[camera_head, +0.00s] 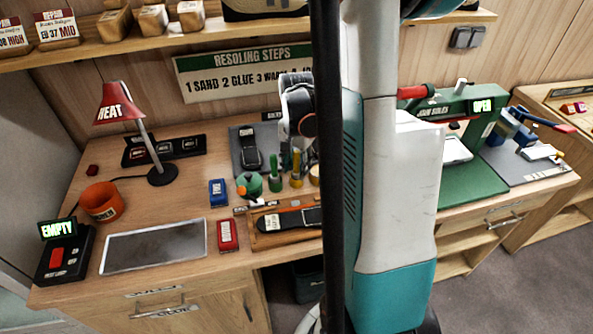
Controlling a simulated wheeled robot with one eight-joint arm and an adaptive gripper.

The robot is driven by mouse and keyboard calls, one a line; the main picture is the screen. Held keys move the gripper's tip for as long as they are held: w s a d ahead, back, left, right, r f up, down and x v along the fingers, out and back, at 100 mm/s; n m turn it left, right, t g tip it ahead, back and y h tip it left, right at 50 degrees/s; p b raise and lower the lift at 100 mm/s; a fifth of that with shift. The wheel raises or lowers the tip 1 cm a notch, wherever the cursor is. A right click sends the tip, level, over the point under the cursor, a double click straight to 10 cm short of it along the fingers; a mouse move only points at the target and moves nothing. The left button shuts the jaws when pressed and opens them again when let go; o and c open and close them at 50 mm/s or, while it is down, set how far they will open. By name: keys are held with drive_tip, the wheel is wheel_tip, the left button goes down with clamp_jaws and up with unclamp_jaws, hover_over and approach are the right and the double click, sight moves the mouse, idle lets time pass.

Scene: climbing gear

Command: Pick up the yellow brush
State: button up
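A small upright yellow item (297,168), which looks like the yellow brush, stands toward the back of the workbench, just left of my dark column. A green upright item stands close to its left, and a round green pot (250,184) is farther left. The yellow item's fine shape is too small to tell. A white and black rounded link of my arm (297,105) hangs above and behind this group, partly covered by my column. My gripper's fingers do not show.
The workbench (190,205) also holds a red heat lamp (115,102), an orange cup (101,202), a grey plate (155,246), blue (218,192) and red (228,235) blocks and a wooden tray (262,241). A shelf (150,47) overhangs the back. A green press (470,185) stands right.

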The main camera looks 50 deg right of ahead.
clamp_jaws()
drive_tip(key=shift+r, duration=0.1)
wheel_tip(320, 180, up, 20)
drive_tip(key=p, duration=0.5)
drive_tip(key=shift+p, duration=0.35)
